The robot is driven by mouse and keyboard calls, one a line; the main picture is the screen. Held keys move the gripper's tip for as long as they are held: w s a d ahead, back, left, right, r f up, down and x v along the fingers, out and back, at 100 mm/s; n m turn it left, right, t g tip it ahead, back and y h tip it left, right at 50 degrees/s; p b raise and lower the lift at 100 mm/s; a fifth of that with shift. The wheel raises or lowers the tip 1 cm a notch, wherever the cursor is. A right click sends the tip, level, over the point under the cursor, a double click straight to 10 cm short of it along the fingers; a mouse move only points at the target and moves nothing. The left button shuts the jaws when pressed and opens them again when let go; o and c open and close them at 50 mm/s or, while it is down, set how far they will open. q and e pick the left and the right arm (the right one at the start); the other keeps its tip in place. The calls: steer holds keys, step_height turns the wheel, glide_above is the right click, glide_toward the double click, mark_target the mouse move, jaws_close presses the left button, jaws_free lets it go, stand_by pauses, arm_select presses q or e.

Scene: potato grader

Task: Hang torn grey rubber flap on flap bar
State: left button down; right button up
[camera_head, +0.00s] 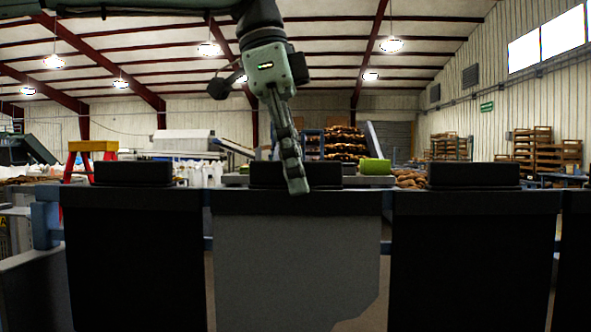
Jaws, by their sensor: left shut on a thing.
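The torn grey rubber flap (290,265) hangs upright in the middle, with a dark strip along its top and its lower right corner torn away. A black block (266,175) stands up from its top edge. My left gripper (296,186) comes down from above, fingers pointing down, shut on the top of the flap at this block. Its fingers partly cover the block. The flap's top is level with its neighbours' tops. The blue flap bar (386,246) shows only in the gaps between flaps; whether the grey flap rests on it is hidden. My right gripper is out of view.
Black flaps hang on the left (135,265) and right (473,265), each with a black block on top. Narrow gaps separate them from the grey flap. Behind are a yellow-topped red stand (93,147), a green object (375,166) and stacked pallets (535,150).

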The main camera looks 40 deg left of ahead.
arm_select(q)
steer(key=shift+w+r, duration=0.1)
steer(key=shift+r, duration=0.1)
steer(key=shift+d+p+v, duration=0.2)
steer(key=shift+p+v, duration=0.75)
steer(key=shift+p, duration=0.2)
steer(key=shift+w+r, duration=0.1)
steer(key=shift+r, duration=0.95)
steer(key=s+d, duration=0.5)
steer(key=s, duration=0.3)
steer(key=shift+s+b, duration=0.3)
steer(key=shift+b, duration=0.05)
steer(key=shift+w, duration=0.1)
steer(key=w+a, duration=0.1)
steer(key=w, duration=0.1)
steer(key=w+a, duration=0.3)
steer(key=w, duration=0.2)
steer(key=shift+a, duration=0.15)
